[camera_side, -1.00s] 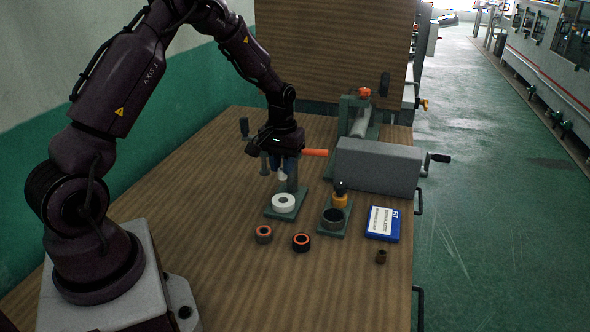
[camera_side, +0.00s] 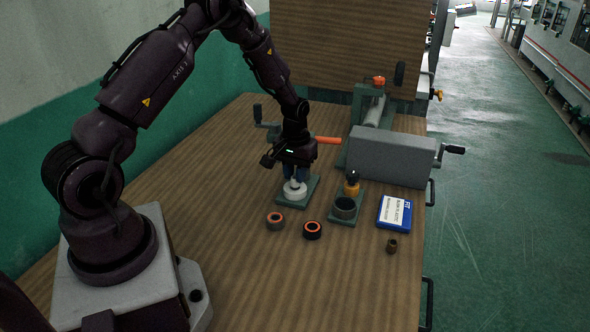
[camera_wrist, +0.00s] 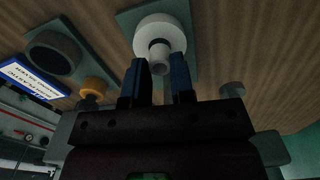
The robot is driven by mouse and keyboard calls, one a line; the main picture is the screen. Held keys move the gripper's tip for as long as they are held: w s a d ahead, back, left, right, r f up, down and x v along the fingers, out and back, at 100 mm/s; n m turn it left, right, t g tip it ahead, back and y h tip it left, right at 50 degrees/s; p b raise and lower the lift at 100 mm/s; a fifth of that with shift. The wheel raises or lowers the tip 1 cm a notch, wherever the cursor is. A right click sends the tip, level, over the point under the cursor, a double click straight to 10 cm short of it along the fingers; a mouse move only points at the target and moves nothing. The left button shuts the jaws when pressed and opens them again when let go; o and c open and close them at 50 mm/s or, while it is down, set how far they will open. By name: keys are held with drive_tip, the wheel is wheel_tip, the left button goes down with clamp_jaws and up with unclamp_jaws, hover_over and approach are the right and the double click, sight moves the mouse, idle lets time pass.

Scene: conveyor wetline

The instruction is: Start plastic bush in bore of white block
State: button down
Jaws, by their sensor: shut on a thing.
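The round white block (camera_side: 293,193) sits on a green base plate (camera_side: 311,186) on the bench. It also shows at the top of the wrist view (camera_wrist: 145,36). My gripper (camera_side: 295,176) points down directly above it, with its blue fingers shut on a pale plastic bush (camera_wrist: 160,62). In the wrist view the bush is a short hollow tube between the fingertips (camera_wrist: 160,70), overlapping the middle of the block.
A second green plate holds a dark ring (camera_side: 345,207) and an orange-black knob (camera_side: 352,184). Two black-and-orange rings (camera_side: 275,220) (camera_side: 312,230) lie in front. A blue-white box (camera_side: 395,213) and small brown bush (camera_side: 391,246) are right. A grey cranked block (camera_side: 391,157) stands behind.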

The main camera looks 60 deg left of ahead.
wheel_tip(320, 180, up, 6)
drive_tip(key=shift+r, duration=0.1)
drive_tip(key=shift+f, duration=3.1)
drive_tip(key=shift+f, duration=0.7)
drive_tip(key=c, duration=0.9)
unclamp_jaws()
wheel_tip(320, 180, up, 13)
